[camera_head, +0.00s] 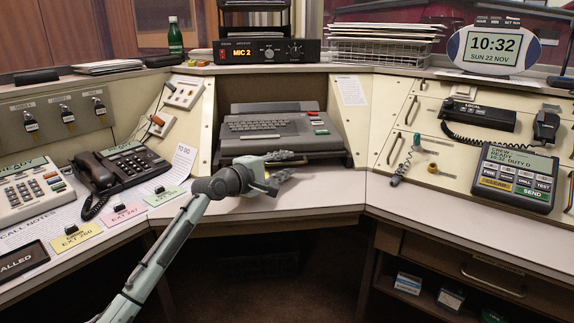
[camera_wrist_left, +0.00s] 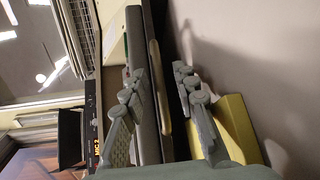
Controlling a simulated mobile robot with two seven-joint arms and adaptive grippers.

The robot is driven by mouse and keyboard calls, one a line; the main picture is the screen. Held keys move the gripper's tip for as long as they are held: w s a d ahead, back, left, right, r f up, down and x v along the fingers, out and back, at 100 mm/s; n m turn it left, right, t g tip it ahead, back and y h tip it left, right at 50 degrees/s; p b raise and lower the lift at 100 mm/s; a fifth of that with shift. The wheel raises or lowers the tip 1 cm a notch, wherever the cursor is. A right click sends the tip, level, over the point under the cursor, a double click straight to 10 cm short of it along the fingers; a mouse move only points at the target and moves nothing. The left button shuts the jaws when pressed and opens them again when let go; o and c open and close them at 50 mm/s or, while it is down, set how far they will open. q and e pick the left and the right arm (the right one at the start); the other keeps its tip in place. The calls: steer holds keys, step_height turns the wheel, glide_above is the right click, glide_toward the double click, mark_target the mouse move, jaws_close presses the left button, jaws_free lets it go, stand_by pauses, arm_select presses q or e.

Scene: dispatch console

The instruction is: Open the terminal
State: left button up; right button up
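The terminal (camera_head: 262,128) is a grey, low unit with a keyboard, set in the middle bay of the console. Its keyboard faces up and forward. A pale bar handle runs along its front edge and shows in the left wrist view (camera_wrist_left: 160,95). My right gripper is out of view.
A radio unit reading MIC 2 (camera_head: 268,51) stands above the terminal. A telephone (camera_head: 112,170) and paper tags are on the left desk. A keypad unit (camera_head: 513,178) is on the right panel. The desk strip (camera_head: 325,189) before the terminal is mostly clear.

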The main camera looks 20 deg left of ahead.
arm_select(q)
steer(key=shift+w+d, duration=0.2)
steer(key=shift+w, duration=0.35)
steer(key=shift+c, duration=0.4)
jaws_close()
